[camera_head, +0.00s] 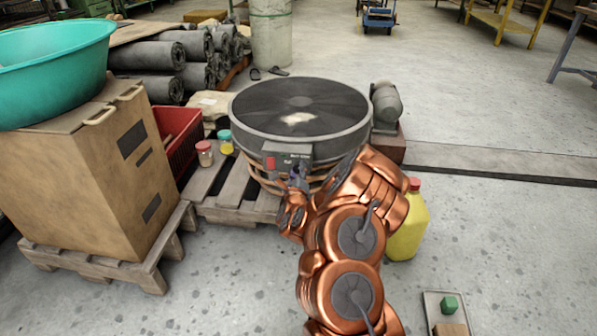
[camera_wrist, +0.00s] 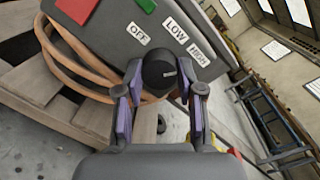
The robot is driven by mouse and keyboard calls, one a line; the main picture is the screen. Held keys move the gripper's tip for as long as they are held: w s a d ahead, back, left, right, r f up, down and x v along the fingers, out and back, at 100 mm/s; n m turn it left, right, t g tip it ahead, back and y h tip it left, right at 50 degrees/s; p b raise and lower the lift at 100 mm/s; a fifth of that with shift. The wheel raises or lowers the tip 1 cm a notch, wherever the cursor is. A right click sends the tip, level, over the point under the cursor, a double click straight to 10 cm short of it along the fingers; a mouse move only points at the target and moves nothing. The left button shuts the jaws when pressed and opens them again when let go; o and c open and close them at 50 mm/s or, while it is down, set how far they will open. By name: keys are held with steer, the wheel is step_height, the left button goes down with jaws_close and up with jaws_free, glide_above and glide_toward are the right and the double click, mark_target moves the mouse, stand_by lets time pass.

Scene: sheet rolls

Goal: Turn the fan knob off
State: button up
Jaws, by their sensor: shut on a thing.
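The fan is a wide round grey drum with a dark top (camera_head: 330,103), standing near the pallet in the head view. Its grey control box (camera_head: 287,150) faces me. In the wrist view the control panel (camera_wrist: 110,20) bears OFF, LOW and HIGH labels, with OFF leftmost and HIGH rightmost. The black knob (camera_wrist: 158,72) is below the labels, its pale pointer mark on its right side, towards the HIGH side. My gripper (camera_wrist: 160,82) is shut on the knob, one finger on each side. In the head view my gripper (camera_head: 297,178) is at the box and hides the knob.
A yellow jug (camera_head: 408,232) stands right of my arm. A wooden pallet (camera_head: 238,190) holds small jars (camera_head: 205,153) and a red crate (camera_head: 178,137). A large carton (camera_head: 95,180) with a teal basin (camera_head: 55,65) is at left. The floor at right is mostly clear.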

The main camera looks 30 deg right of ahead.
steer(key=shift+r, duration=0.1)
steer(key=n+p, duration=0.2)
steer(key=n, duration=0.1)
steer(key=n+p, duration=0.1)
steer(key=n, duration=0.1)
steer(key=shift+r+n+p, duration=0.2)
steer(key=shift+n+p, duration=0.15)
steer(key=shift+n, duration=0.05)
steer(key=n+p, duration=0.4)
steer(key=n, duration=0.1)
steer(key=shift+w+a+r+g, duration=0.1)
steer(key=shift+g, duration=0.2)
steer(key=n+p, duration=0.4)
steer(key=n, duration=0.1)
steer(key=shift+g, duration=0.3)
steer(key=shift+f+n+p, duration=0.25)
steer(key=shift+n+p, duration=0.85)
steer(key=shift+n, duration=0.4)
steer(key=shift+h, duration=0.4)
steer(key=o, duration=1.1)
steer(key=shift+o, duration=0.2)
